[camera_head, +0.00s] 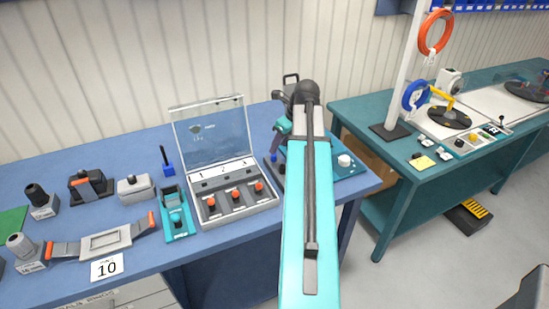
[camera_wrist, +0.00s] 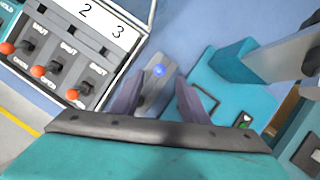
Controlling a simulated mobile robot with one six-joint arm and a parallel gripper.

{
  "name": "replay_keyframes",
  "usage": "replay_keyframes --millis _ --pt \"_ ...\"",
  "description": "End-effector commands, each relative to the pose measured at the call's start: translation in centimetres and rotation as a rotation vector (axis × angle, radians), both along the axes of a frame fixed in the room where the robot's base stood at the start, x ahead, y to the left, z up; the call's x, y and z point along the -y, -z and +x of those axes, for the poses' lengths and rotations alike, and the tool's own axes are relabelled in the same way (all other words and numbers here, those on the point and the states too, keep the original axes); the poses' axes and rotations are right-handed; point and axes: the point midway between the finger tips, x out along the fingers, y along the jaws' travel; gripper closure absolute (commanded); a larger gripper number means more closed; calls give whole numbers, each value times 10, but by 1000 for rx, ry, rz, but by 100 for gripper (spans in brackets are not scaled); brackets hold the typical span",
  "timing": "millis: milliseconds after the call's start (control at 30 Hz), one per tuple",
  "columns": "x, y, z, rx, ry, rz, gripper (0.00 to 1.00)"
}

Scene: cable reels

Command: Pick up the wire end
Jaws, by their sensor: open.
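My gripper (camera_wrist: 158,88) shows in the wrist view with two dark fingers spread apart and nothing held between them. It is above the blue bench, beside the box with numbered switches. Past the fingers is a small grey plate with a blue knob (camera_wrist: 159,71), and I cannot tell how far below it is. In the head view my arm hides most of the gripper. I cannot make out a loose wire end in either view. An orange wire coil (camera_head: 424,46) hangs on the white post, and a blue wire coil (camera_head: 408,97) is below it on the right bench.
The switch box (camera_head: 208,218) with a raised clear lid stands left of my arm. A teal device (camera_head: 350,172) with a white knob is to the right. A gap separates the blue bench from the green bench (camera_head: 372,150).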

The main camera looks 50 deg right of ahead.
Motion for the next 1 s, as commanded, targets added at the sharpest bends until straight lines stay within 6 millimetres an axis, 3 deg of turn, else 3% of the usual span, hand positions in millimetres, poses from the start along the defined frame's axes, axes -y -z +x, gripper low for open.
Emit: replay_keyframes --millis 267,1000 --pt "0 3 1 0 1 1 60" --pt "-2 48 18 -1 1 2 60"
